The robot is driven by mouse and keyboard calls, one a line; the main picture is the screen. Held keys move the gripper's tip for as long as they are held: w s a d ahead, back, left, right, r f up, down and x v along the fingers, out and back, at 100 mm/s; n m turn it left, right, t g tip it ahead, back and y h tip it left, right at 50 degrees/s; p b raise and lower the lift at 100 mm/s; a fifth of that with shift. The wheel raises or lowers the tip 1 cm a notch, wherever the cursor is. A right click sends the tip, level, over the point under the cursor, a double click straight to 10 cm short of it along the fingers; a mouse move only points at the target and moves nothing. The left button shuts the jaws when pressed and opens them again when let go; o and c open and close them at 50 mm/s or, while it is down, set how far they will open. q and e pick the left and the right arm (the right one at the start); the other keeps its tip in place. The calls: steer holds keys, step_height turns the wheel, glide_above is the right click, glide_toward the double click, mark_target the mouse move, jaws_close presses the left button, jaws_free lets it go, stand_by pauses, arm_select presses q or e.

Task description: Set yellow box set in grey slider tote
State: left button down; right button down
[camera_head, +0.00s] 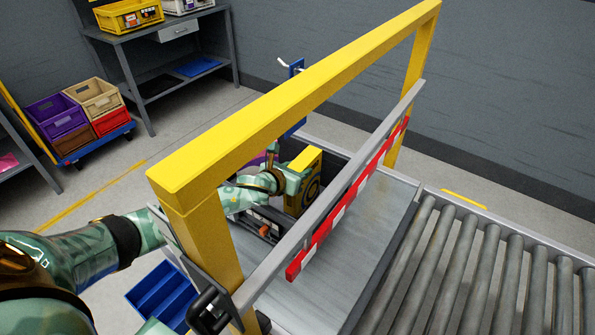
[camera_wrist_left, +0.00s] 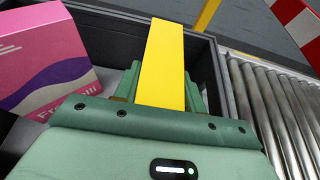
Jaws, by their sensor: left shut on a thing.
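The yellow box (camera_head: 301,187) is in my left gripper (camera_head: 286,178), which reaches under the yellow frame from the left. In the left wrist view the yellow box (camera_wrist_left: 162,62) stands between the fingers of my left gripper (camera_wrist_left: 158,100), which is shut on it. The box is over or inside a dark grey tote (camera_wrist_left: 112,22); I cannot tell whether it touches the floor of it. In the head view part of the tote (camera_head: 330,152) shows behind the frame bar. A pink box (camera_wrist_left: 42,60) with a purple wave stands left of the yellow box. My right gripper is not in view.
A yellow gantry frame (camera_head: 290,97) and a red-and-white striped bar (camera_head: 350,198) stand around my left arm. A roller conveyor (camera_head: 480,270) lies to the right. A blue divided bin (camera_head: 163,297) is at lower left. Crates on a cart (camera_head: 85,115) stand far left.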

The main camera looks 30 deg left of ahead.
arm_select(q)
steer(key=c, duration=0.8)
jaws_free()
steer(key=shift+f, duration=0.1)
steer(key=shift+r, duration=0.25)
steer(key=p+v, duration=0.3)
steer(key=v, duration=0.9)
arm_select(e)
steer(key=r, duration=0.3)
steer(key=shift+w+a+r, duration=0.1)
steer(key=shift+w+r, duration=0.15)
arm_select(q)
steer(key=shift+f, duration=0.1)
